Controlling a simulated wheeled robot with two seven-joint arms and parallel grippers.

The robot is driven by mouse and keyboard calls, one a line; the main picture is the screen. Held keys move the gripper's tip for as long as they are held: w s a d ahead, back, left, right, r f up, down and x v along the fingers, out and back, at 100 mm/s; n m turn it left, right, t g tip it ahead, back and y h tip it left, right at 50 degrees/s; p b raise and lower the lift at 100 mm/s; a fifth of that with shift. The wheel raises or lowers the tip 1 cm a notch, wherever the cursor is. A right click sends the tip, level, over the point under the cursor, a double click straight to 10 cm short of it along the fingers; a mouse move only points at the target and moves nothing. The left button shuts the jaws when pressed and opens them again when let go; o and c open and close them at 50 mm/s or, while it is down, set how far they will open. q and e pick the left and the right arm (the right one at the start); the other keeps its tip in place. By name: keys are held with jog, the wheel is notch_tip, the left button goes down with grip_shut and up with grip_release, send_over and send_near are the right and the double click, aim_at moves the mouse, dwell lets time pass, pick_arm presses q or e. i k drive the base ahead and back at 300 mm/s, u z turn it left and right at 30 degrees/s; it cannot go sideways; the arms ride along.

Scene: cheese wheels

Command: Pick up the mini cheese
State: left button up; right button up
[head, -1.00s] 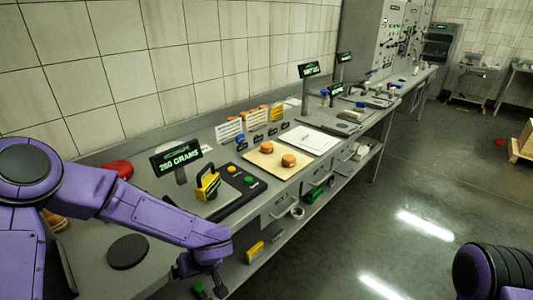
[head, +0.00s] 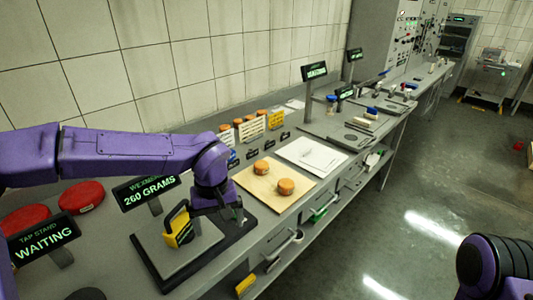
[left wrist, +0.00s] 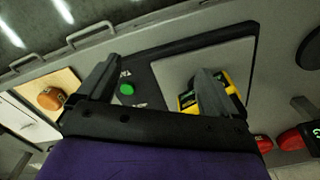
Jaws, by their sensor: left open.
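Two small orange cheeses, a back one (head: 261,168) and a front one (head: 286,187), sit apart on a light wooden board (head: 251,186) in the head view. One orange mini cheese (left wrist: 51,98) also shows at the left of the left wrist view. My left gripper (head: 219,218) hangs over the scale, left of the board and short of the cheeses. In the left wrist view its two fingers (left wrist: 156,76) are spread apart with no cheese between them. My right arm's gripper fingers are out of view.
The scale's sign (head: 150,193) reads 260 GRAMS. Red cheese wheels (head: 82,197) lie at the left. Small signs (head: 252,127) and more orange cheeses stand behind the board.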

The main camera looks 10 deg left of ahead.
aim_at(261, 168)
jog(key=i, duration=1.25)
